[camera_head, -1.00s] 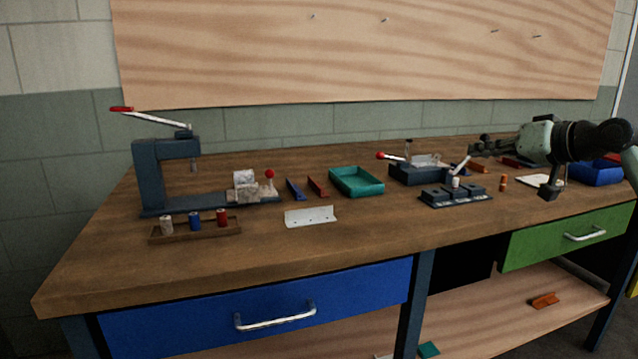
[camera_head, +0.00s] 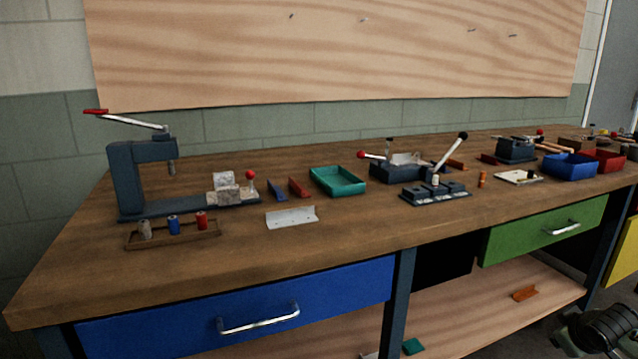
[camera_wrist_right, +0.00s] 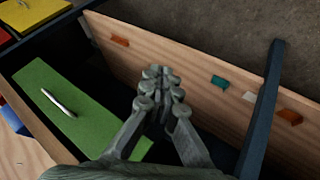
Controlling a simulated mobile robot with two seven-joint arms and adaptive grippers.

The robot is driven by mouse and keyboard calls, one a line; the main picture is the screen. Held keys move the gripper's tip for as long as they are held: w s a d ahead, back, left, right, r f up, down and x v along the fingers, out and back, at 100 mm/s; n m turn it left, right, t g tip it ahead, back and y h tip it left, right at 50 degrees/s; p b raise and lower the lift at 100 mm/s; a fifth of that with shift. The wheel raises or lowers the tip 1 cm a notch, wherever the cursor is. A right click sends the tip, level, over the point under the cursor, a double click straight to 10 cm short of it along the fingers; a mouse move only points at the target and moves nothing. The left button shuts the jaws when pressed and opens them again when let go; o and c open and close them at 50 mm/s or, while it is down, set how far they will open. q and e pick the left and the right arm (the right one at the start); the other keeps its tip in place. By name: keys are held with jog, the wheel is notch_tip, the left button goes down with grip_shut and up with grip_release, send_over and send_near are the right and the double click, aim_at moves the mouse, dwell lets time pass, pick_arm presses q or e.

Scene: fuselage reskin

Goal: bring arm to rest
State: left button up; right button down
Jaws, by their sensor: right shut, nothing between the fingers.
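My right arm (camera_head: 598,332) shows only as a dark rounded part at the bottom right corner of the head view, low in front of the bench. In the right wrist view my right gripper (camera_wrist_right: 158,85) has its fingers together with nothing between them. It is in front of the bench, with the green drawer (camera_wrist_right: 70,110) and the lower shelf (camera_wrist_right: 190,82) beyond it. It appears apart from both. My left gripper is not in view.
The wooden bench top (camera_head: 240,255) carries a lever press (camera_head: 125,180), a teal tray (camera_head: 340,182), a metal plate (camera_head: 291,218) and a blue bin (camera_head: 570,167). The blue drawer (camera_head: 240,305) and green drawer (camera_head: 545,230) are shut. An orange bracket (camera_head: 524,294) lies on the shelf.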

jog(key=s+d+f+n+g+h, duration=0.1)
jog(key=s+d+f+n+h, duration=0.1)
jog(key=s+f, duration=0.55)
jog(key=s+d+f+n+g+h, duration=0.1)
jog(key=s+d+f+n, duration=0.2)
jog(key=s, duration=0.7)
jog(key=s+a+f+m+y, duration=0.2)
jog(key=a+f, duration=0.3)
jog(key=a, duration=0.5)
jog(key=s+a+f+m+g+y, duration=0.1)
jog(key=s+a+f+m+y, duration=0.1)
jog(key=a+f, duration=0.4)
jog(key=s+a+f+m+g+y, duration=0.1)
jog(key=s+a+f, duration=0.3)
jog(key=a, duration=1.2)
notch_tip(320, 180, down, 2)
jog(key=shift+a+m+y, duration=0.2)
jog(key=shift+m+y, duration=0.2)
jog(key=shift+y, duration=0.3)
